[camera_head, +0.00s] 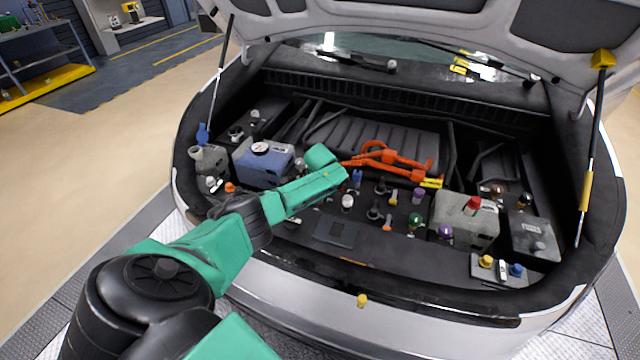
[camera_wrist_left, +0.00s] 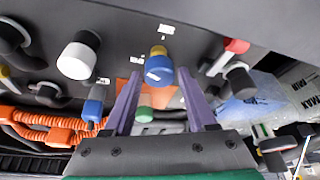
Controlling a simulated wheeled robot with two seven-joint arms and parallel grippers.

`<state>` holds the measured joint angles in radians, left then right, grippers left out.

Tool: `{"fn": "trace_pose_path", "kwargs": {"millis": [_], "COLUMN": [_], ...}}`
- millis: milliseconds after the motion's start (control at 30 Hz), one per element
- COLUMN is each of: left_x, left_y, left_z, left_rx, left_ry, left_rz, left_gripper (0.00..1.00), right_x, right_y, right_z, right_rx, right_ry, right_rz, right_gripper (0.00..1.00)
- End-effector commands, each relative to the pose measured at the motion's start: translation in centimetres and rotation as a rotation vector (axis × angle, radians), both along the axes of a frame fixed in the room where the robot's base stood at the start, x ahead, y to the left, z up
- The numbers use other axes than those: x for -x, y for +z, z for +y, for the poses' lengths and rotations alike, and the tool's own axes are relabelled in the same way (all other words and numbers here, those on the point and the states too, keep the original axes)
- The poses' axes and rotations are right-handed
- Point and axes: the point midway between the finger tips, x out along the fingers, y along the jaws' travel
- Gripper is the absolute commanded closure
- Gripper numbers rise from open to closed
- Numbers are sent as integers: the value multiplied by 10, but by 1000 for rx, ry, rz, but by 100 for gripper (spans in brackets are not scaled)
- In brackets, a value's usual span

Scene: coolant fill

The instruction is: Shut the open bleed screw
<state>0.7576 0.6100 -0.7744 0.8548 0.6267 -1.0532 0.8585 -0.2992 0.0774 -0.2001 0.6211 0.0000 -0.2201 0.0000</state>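In the left wrist view a blue knob with a white mark on its face and a yellow base (camera_wrist_left: 158,68) stands on the dark panel; it looks like the bleed screw, but I cannot tell whether it is open. The two purple fingers of my left gripper (camera_wrist_left: 160,76) are spread apart, one on each side of the knob in the picture. I see no contact. In the head view my left arm reaches in from the lower left over the engine bay, and its green end (camera_head: 310,186) hides the knob and fingertips. My right gripper is not in view.
In the left wrist view a white knob (camera_wrist_left: 78,56), a blue cap (camera_wrist_left: 93,108), orange hoses (camera_wrist_left: 40,122) and a red-ended fitting (camera_wrist_left: 236,46) are nearby. In the head view a blue tank (camera_head: 262,166) is left of my arm's end. The raised hood (camera_head: 450,25) hangs above.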

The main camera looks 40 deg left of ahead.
Motion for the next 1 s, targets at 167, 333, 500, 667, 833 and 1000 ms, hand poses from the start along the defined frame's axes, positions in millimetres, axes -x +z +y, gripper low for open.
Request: {"fn": "trace_pose_path", "kwargs": {"millis": [167, 333, 500, 667, 833, 1000], "left_x": [0, 0, 1, 1, 1, 1], "left_y": [0, 0, 0, 0, 0, -2], "left_z": [0, 0, 0, 1, 2, 3], "left_rx": [0, 0, 0, 1, 1, 2], "left_ry": [0, -6, -44, -121, -246, -402], "left_rz": [0, 1, 1, 0, -1, -2], "left_gripper": [100, 100, 100, 100, 100, 100], "right_x": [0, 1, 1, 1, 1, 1], "right_y": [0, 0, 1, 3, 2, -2], "right_z": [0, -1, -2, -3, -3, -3], "right_rx": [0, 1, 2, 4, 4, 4], "right_ry": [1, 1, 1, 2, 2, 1], "right_rz": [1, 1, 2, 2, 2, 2], "right_gripper": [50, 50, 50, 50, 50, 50]}}
